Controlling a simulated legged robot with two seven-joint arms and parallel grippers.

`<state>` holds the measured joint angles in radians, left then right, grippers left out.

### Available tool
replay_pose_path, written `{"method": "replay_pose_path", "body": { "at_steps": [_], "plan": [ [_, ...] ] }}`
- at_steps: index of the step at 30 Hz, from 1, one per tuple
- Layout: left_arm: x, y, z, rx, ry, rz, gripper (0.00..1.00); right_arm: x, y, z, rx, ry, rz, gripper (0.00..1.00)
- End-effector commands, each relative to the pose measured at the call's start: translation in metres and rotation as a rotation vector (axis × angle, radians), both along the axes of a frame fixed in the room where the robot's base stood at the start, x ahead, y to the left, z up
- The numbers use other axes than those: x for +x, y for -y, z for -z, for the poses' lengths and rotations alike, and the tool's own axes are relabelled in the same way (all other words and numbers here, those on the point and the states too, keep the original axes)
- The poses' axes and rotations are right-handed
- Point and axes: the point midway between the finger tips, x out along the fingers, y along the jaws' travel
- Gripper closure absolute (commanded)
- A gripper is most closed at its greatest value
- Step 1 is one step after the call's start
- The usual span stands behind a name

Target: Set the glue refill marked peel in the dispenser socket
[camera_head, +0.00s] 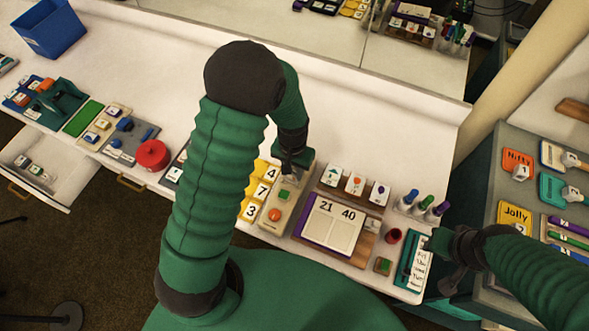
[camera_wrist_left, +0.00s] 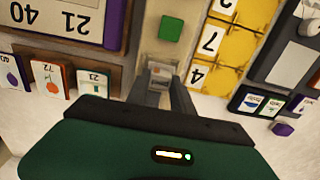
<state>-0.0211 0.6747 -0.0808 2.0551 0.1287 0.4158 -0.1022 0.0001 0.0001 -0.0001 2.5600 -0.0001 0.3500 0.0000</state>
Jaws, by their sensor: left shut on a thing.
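My left gripper (camera_head: 293,170) is over the far end of a narrow beige board (camera_head: 265,226). The board carries a green square (camera_head: 285,195) and an orange round piece (camera_head: 274,215). In the left wrist view, my left gripper (camera_wrist_left: 158,86) is shut on a small pale block (camera_wrist_left: 160,69), possibly the glue refill. I cannot read any marking on it, and the fingers hide its sides. The green square (camera_wrist_left: 171,28) lies just beyond it. I cannot make out a dispenser socket. My right gripper (camera_head: 452,280) is at the right, apart from the board, its jaws unclear.
Yellow number cards (camera_head: 262,189) lie left of the board. A purple-edged number board (camera_head: 333,222) and picture blocks (camera_head: 355,184) stand to its right. The white table behind (camera_head: 375,120) is clear.

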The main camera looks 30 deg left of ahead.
Motion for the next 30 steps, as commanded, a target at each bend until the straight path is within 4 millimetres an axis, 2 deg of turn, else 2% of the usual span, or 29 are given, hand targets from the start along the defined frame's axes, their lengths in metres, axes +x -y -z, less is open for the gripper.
{"method": "replay_pose_path", "body": {
  "at_steps": [7,8,13,23,26,30],
  "plan": [
    [0.0,-0.001,0.0,0.002,0.0,0.0,1.0,0.0,0.0,-0.001,0.0,0.0,0.0,0.68],
    [0.0,-0.001,0.0,0.002,0.0,0.0,0.69,0.0,0.0,-0.001,0.0,0.0,0.0,0.68],
    [0.0,-0.001,0.0,0.001,0.0,0.0,0.47,0.0,0.0,-0.001,0.0,0.0,0.0,0.68],
    [0.0,-0.001,-0.003,0.001,0.001,0.0,0.46,0.0,0.0,-0.002,0.0,0.0,0.0,0.68],
    [0.001,-0.001,-0.014,0.001,0.004,0.0,0.46,0.0,0.0,-0.002,0.0,0.0,0.0,0.68],
    [0.002,0.0,-0.048,0.0,0.007,0.001,0.46,0.0,0.0,-0.003,0.0,0.0,0.0,0.68]
  ]
}}
